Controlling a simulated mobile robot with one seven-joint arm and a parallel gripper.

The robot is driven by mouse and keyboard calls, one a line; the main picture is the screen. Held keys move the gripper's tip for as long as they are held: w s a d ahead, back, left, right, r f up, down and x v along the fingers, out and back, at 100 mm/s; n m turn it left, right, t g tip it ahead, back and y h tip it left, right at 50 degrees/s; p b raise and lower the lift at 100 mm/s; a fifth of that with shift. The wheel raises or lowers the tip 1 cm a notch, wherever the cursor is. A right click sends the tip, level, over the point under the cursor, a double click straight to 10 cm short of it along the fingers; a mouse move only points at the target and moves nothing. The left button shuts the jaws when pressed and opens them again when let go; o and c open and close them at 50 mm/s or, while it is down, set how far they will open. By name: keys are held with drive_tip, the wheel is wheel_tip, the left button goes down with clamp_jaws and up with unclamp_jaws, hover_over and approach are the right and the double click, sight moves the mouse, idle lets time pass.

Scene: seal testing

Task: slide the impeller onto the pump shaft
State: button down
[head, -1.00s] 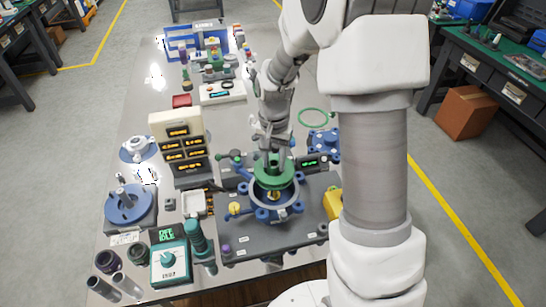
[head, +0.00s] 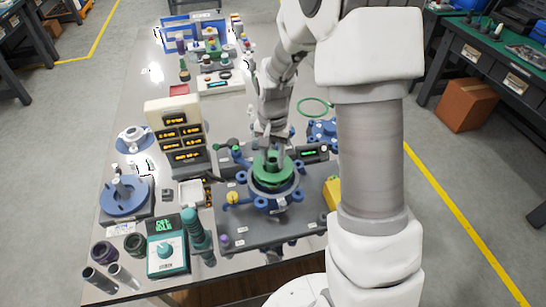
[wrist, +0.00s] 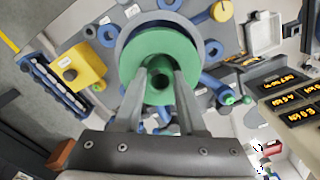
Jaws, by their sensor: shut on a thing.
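The green impeller (head: 271,177) is a round disc with a raised hub. My gripper (head: 270,155) is shut on its hub from above. In the wrist view my gripper (wrist: 160,88) has one finger on each side of the hub of the green impeller (wrist: 160,42). The impeller sits within the outline of the blue pump housing (head: 283,207) with its grey ring, which also shows around the disc in the wrist view (wrist: 214,22). The pump shaft is hidden under the impeller, so I cannot tell whether the hub is around it.
The housing stands on a dark grey plate (head: 250,236). A yellow block (head: 333,193) is at its right and a tilted display panel (head: 178,135) at its left. A teal dial box (head: 167,255) is front left. A green ring (head: 315,107) lies behind.

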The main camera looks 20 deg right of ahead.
drive_tip(key=shift+f, duration=0.1)
idle(0.5)
drive_tip(key=shift+f+b, duration=0.7)
drive_tip(key=shift+c, duration=2)
unclamp_jaws()
drive_tip(key=shift+s, duration=0.1)
drive_tip(key=shift+r, duration=0.1)
drive_tip(key=shift+r+p, duration=1.85)
drive_tip(key=shift+r, duration=0.6)
